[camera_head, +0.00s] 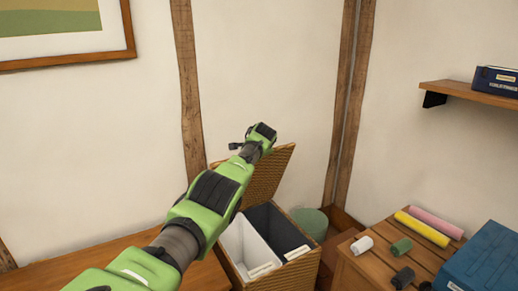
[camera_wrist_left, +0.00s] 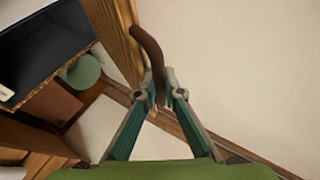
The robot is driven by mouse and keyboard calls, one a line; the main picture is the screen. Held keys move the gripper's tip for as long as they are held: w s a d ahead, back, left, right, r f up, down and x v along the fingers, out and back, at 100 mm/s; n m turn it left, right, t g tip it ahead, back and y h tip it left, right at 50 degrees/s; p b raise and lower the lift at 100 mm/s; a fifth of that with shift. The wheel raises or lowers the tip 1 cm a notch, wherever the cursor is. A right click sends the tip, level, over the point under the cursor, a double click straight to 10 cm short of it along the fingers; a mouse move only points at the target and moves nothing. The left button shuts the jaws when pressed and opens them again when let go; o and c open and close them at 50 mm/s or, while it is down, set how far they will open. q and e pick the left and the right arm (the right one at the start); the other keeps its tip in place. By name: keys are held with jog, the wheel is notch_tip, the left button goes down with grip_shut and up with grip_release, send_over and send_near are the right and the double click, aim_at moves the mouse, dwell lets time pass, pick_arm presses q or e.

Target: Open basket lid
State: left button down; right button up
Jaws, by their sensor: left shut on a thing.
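The wicker basket (camera_head: 297,275) stands against the wall, low in the middle of the head view. Its lid (camera_head: 270,178) is raised and tilted up at the back, so the inside shows a white liner (camera_head: 240,246) and a dark liner (camera_head: 274,229). The lid edge also shows in the left wrist view (camera_wrist_left: 112,38). My left gripper (camera_wrist_left: 161,94) is shut on a brown strap-like handle (camera_wrist_left: 150,48) at the lid's edge. In the head view my left arm hides part of the lid and the grip. My right gripper is not in view.
A slatted wooden table (camera_head: 361,268) at right holds a blue box (camera_head: 487,262), yellow and pink rolls and small cylinders. A green round container (camera_head: 312,222) stands beside the basket. A wooden surface (camera_head: 90,263) lies at left. A wall shelf (camera_head: 470,91) is upper right.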

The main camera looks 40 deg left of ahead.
pick_arm(q)
jog(key=shift+w+a+r, duration=0.1)
jog(key=shift+r, duration=0.05)
jog(key=c, duration=2.1)
grip_release()
jog(key=shift+c, duration=0.2)
jog(key=shift+s+d, duration=0.2)
